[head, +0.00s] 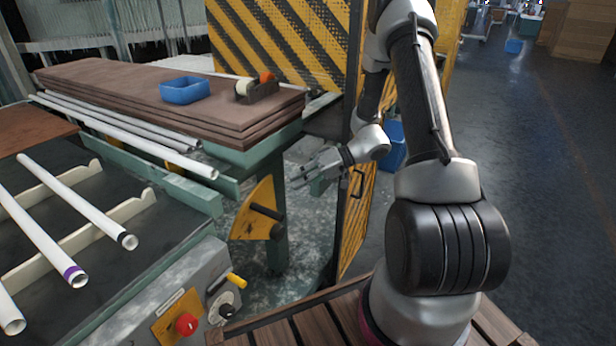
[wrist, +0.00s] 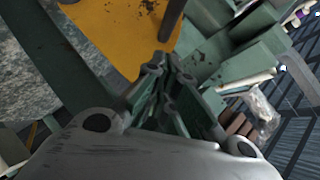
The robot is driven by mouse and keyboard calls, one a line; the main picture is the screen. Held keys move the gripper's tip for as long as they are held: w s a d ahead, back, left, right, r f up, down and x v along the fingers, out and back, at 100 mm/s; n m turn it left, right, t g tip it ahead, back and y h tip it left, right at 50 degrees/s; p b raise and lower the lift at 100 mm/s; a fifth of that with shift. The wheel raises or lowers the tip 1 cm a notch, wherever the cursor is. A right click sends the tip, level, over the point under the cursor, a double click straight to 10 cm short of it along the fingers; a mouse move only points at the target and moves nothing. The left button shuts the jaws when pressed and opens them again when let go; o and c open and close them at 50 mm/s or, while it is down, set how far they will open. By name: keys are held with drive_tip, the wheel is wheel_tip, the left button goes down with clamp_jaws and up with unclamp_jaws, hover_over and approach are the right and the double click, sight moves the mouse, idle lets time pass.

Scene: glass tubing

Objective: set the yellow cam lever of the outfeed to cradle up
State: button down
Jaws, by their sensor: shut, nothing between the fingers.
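The yellow cam lever (head: 252,222) is a quarter-round yellow plate with dark pegs, mounted low at the near end of the green frame. In the wrist view its yellow face (wrist: 115,35) fills the upper left, and a dark peg (wrist: 172,18) stands out just beyond my fingertips. My gripper (head: 296,180) is shut and empty, to the right of and slightly above the lever. In the wrist view my closed fingers (wrist: 164,66) point toward the peg; I cannot tell whether they touch it. The cream notched cradle rails (head: 105,220) lie at left, with glass tubes (head: 75,200) across them.
A grey control box (head: 190,300) with a red knob and a small yellow-tipped handle (head: 236,280) is below left. Brown boards (head: 130,95) carry a blue tray (head: 185,90). A striped yellow guard panel (head: 358,225) stands close right of my gripper. Open floor lies farther right.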

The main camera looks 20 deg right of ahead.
sight(270, 212)
drive_tip(key=a+f, duration=0.4)
drive_tip(key=a, duration=0.2)
drive_tip(key=shift+s+a+f, duration=0.15)
drive_tip(key=shift+s+a, duration=0.15)
drive_tip(key=shift+s, duration=0.1)
drive_tip(key=shift+n+h, duration=0.3)
drive_tip(key=shift+h, duration=0.2)
drive_tip(key=s+a, duration=0.1)
drive_tip(key=s+a+f, duration=0.1)
drive_tip(key=s+a, duration=0.1)
drive_tip(key=a, duration=0.1)
drive_tip(key=shift+f, duration=0.35)
drive_tip(key=shift+w, duration=0.1)
drive_tip(key=shift+d, duration=0.1)
